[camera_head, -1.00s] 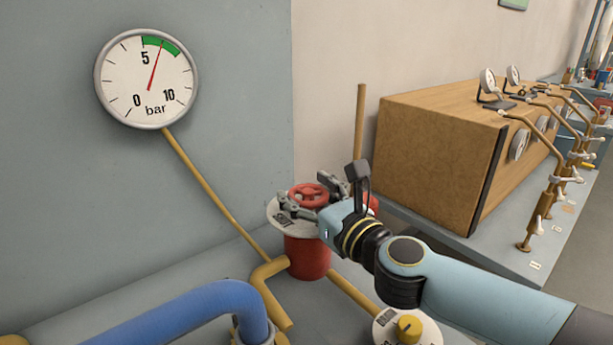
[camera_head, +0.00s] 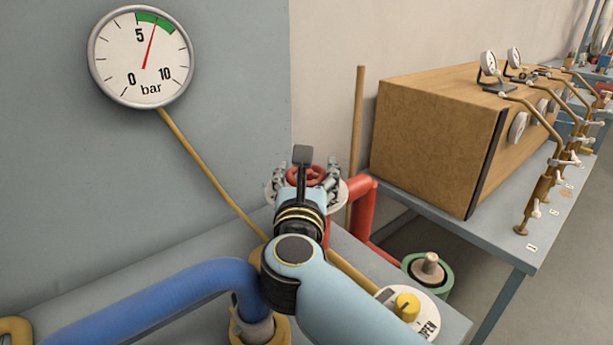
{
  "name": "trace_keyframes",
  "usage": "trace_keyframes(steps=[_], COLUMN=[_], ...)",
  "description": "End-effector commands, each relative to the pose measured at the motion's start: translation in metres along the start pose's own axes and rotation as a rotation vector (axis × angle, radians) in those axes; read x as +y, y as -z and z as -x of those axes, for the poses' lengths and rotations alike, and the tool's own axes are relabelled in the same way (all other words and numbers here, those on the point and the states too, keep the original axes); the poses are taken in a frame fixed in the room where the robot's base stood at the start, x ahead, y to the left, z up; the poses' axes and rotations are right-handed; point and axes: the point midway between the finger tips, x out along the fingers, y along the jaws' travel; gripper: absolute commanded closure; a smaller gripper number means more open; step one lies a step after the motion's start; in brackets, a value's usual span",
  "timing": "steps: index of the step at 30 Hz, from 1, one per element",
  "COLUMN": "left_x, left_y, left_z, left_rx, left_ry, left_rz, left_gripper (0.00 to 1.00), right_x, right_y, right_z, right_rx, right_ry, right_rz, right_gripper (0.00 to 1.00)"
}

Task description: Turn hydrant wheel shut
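The red hydrant wheel (camera_head: 308,176) sits on top of the red hydrant, over a white round plate (camera_head: 340,192) that is partly covered. My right gripper (camera_head: 306,177) reaches over it from the front, one finger on the left side of the wheel and one on the right. Whether the fingers touch the rim cannot be told. My wrist and forearm hide the near part of the wheel and most of the hydrant body. The round gauge (camera_head: 141,57) on the wall shows its red needle in the green band, a little above 5 bar. My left gripper is not in view.
A thick blue pipe (camera_head: 170,296) crosses the lower left. A yellow knob (camera_head: 407,306) on a white dial marked OPEN stands at lower right. A red pipe (camera_head: 363,210) lies right of the hydrant. A wooden cabinet (camera_head: 430,140) stands on a bench behind.

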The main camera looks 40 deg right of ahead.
Motion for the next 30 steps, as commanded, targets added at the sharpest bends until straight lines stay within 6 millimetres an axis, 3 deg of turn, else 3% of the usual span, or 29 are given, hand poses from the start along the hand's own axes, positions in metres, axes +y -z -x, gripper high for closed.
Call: trace_keyframes(steps=[14,15,19,30], left_x=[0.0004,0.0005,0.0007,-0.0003], left_y=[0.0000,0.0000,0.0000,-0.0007], left_z=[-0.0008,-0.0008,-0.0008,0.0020], left_rx=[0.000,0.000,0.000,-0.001], left_ry=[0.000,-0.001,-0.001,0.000], left_rz=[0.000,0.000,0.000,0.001], left_gripper=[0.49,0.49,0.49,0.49], right_x=[0.0001,0.0001,0.0000,-0.0008], right_y=[-0.0003,-0.0003,-0.0003,-0.0013], right_z=[0.0000,0.0000,0.0000,-0.0002], right_rx=[0.000,0.000,0.000,-0.001], right_ry=[0.012,0.012,0.012,-0.010], right_rz=[0.000,0.000,0.000,0.002], right_gripper=[0.65,0.29,0.12,0.09])
